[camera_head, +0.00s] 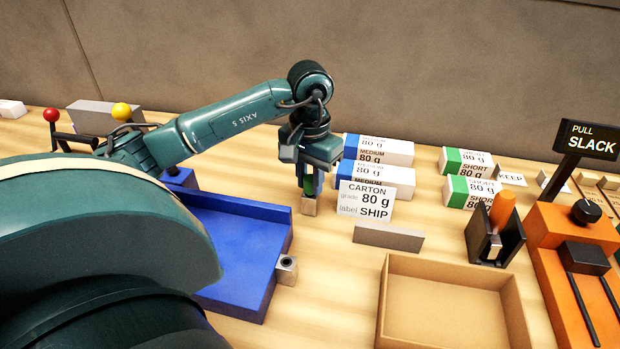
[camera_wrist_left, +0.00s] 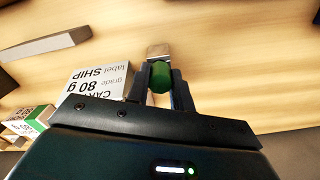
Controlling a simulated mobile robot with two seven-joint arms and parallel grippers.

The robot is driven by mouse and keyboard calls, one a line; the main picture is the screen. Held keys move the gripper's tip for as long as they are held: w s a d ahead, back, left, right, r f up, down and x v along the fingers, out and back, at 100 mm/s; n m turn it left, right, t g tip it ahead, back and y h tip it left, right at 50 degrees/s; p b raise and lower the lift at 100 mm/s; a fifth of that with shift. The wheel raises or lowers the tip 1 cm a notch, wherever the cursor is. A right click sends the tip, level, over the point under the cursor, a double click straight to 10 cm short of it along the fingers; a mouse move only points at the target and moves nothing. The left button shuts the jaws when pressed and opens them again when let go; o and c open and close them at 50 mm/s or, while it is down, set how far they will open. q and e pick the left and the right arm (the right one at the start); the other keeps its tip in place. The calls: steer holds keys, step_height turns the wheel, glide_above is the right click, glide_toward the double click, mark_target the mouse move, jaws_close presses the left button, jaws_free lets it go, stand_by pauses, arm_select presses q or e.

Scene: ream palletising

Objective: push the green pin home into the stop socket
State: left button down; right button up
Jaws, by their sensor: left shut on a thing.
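My left gripper (camera_head: 309,188) hangs fingers-down right of the blue tray's far corner, shut on the green pin (camera_wrist_left: 161,75). In the head view only a sliver of green shows between the fingers. In the left wrist view a pale metallic block-like end (camera_wrist_left: 158,51) shows just beyond the green, past the fingertips; it also shows below the fingers in the head view (camera_head: 308,206). A small grey metal block with a dark hole (camera_head: 287,270), apparently the stop socket, sits at the blue tray's right edge, nearer me and apart from the gripper. My right gripper is not in view.
The blue tray (camera_head: 236,258) lies left of the gripper. A carton card (camera_head: 364,203) and a grey bar (camera_head: 389,237) stand close to its right. Behind are several ream packs (camera_head: 378,150). An open cardboard box (camera_head: 451,268) and an orange device (camera_head: 574,240) are further right.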

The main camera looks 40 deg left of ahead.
mark_target(310, 178)
arm_select(q)
steer(key=shift+r+p, duration=1.5)
steer(key=shift+r, duration=1)
steer(key=shift+r, duration=0.1)
steer(key=shift+w+d+r+p, duration=0.1)
steer(key=shift+r+p, duration=1.25)
steer(key=shift+r, duration=0.55)
steer(key=shift+r, duration=0.1)
